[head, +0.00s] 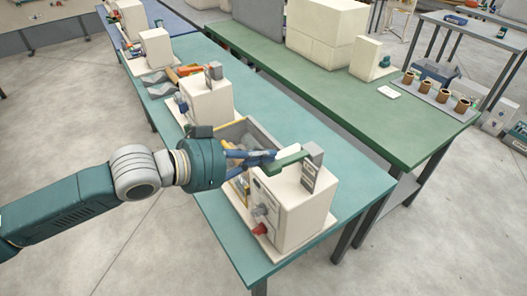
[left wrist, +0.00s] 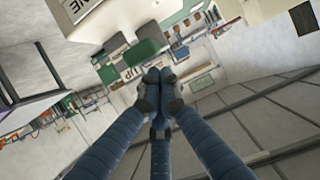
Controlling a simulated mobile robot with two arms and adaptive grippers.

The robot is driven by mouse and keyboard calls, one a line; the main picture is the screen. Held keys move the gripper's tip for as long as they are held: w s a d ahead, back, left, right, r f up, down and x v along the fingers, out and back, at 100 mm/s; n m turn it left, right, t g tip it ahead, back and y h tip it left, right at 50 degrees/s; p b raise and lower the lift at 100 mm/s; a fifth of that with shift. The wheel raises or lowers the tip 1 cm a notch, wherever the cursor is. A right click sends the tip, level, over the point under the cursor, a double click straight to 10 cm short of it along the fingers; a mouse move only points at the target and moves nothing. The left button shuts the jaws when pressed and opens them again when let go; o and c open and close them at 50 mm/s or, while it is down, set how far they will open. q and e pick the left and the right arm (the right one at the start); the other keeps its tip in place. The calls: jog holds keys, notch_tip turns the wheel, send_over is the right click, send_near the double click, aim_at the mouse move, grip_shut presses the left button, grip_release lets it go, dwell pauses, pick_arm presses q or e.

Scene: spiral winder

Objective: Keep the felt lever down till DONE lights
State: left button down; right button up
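The winder (head: 290,215) is a cream box on the near end of the teal table. Its green felt lever (head: 292,158) sticks out from a grey upright post (head: 313,165), toward my left gripper (head: 272,155). The lever looks roughly level. The blue fingers are at its free end; I cannot tell whether they touch it. In the left wrist view the fingertips (left wrist: 158,78) are bunched together with nothing seen between them, just below the green lever (left wrist: 146,48). An "UP" label (left wrist: 130,73) shows beside them. A cut-off sign (left wrist: 90,8) reads "NE"; no lit lamp is discernible.
A red knob (head: 260,230) is on the winder's front. A grey bin (head: 245,130) stands behind my gripper. More cream machines (head: 207,100) line the teal table (head: 345,180). A green table (head: 400,130) with brown spools (head: 440,95) stands to the right.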

aim_at(263, 170)
pick_arm(q)
jog(key=shift+w+d+f, duration=0.1)
jog(key=shift+f, duration=0.05)
jog(key=shift+f, duration=0.15)
jog(key=f+b, duration=0.1)
jog(key=b, duration=0.1)
jog(key=f+t+h+b, duration=0.1)
jog(key=b, duration=0.1)
jog(key=a+f+h+b, duration=0.1)
jog(key=b, duration=0.2)
jog(key=shift+s+f, duration=0.3)
jog(key=shift+f, duration=0.45)
jog(key=shift+s+f, duration=0.1)
jog(key=shift+f, duration=0.1)
dwell(0.4)
notch_tip(263, 170, up, 5)
jog(key=p, duration=0.5)
jog(key=f+b+v, duration=0.1)
jog(key=f+v, duration=0.1)
jog(key=v, duration=0.8)
jog(key=shift+s+a+r+t+b, duration=0.15)
jog(key=shift+s+r+t+b, duration=0.1)
jog(key=shift+r+t+b, duration=0.15)
